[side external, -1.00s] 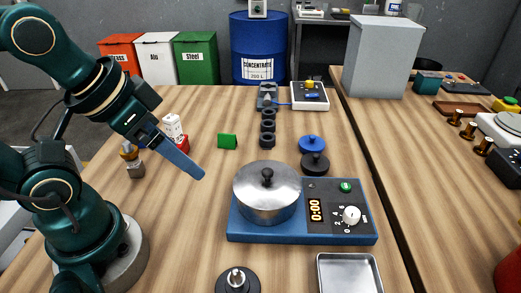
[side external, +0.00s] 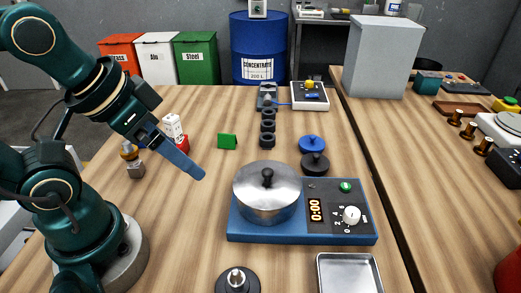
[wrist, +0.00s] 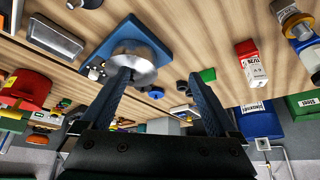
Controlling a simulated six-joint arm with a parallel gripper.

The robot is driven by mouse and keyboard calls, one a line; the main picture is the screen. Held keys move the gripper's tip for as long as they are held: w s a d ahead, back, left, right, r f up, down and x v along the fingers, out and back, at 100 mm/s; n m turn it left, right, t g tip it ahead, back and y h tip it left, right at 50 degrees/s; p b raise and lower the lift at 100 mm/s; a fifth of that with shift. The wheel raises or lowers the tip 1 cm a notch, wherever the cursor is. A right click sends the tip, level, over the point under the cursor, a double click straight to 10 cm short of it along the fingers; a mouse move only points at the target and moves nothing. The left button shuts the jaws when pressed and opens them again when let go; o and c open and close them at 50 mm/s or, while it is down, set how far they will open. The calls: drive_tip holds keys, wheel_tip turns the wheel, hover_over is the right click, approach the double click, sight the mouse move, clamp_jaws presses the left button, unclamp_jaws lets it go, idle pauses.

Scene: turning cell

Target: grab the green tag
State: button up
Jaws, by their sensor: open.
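The green tag (side external: 227,141) is a small folded green piece standing on the wooden table, left of the row of dark rings. It also shows in the wrist view (wrist: 208,75), just beyond the tip of one finger. My gripper (side external: 202,176) is in the air over the table, to the left of the pot and nearer the camera than the tag, apart from it. In the wrist view the two fingers (wrist: 160,85) are spread with nothing between them.
A lidded metal pot (side external: 267,197) stands on a blue hotplate (side external: 300,238) right of my gripper. A red and white box (side external: 175,132) and a brass-topped item (side external: 132,160) stand left of the tag. Dark rings (side external: 267,128) line up to its right. Table around the tag is clear.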

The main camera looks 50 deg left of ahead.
drive_tip(key=shift+r, duration=0.1)
wheel_tip(320, 180, up, 4)
drive_tip(key=m+t+y, duration=0.5)
drive_tip(key=m+y, duration=0.3)
drive_tip(key=m, duration=2.1)
hover_over(226, 139)
drive_tip(key=s+d, duration=0.3)
drive_tip(key=s, duration=0.1)
drive_tip(key=shift+n, duration=0.3)
drive_tip(key=f, duration=1.8)
drive_tip(key=shift+w, duration=0.2)
drive_tip(key=shift+w+a+f, duration=0.2)
drive_tip(key=shift+f, duration=0.05)
drive_tip(key=shift+x, duration=2.3)
